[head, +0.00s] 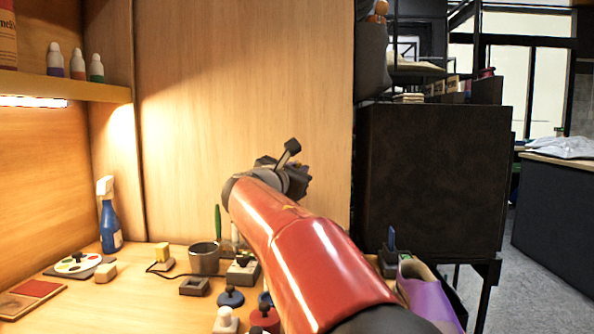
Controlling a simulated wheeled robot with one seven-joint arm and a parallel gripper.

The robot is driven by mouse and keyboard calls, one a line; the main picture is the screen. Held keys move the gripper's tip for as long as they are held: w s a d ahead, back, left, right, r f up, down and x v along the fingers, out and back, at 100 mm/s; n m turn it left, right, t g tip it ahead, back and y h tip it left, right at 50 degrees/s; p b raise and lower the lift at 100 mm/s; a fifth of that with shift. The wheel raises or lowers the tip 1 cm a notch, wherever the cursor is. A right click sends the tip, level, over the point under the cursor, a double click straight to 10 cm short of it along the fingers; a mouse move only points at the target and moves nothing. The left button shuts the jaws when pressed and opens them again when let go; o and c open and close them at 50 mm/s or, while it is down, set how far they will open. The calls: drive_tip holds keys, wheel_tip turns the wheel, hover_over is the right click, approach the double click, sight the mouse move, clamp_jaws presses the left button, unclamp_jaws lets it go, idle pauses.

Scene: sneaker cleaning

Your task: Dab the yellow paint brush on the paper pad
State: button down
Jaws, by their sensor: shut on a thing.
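My gripper (298,180) is at the end of my red arm, raised above the worktop in front of the wooden back panel. I see it from behind. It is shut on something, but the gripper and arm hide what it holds. A dark rod with a blunt end sticks up beside it; I cannot tell if it is part of the gripper. I cannot make out a yellow paint brush. No paper pad can be identified for sure; a flat board with a red square (36,288) lies at the front left of the worktop.
A round paint palette (77,262), a blue spray bottle (110,226), a grey cup (204,258) and a block with a yellow top (162,254) stand on the worktop. Several small knobbed items crowd the front beside my arm. A shelf (75,90) juts out at upper left.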

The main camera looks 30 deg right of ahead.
wheel_tip(320, 180, down, 13)
drive_tip(key=b, duration=0.9)
drive_tip(key=shift+w+f+b, duration=0.15)
drive_tip(key=shift+f+b, duration=0.55)
drive_tip(key=shift+f, duration=0.05)
idle(2.0)
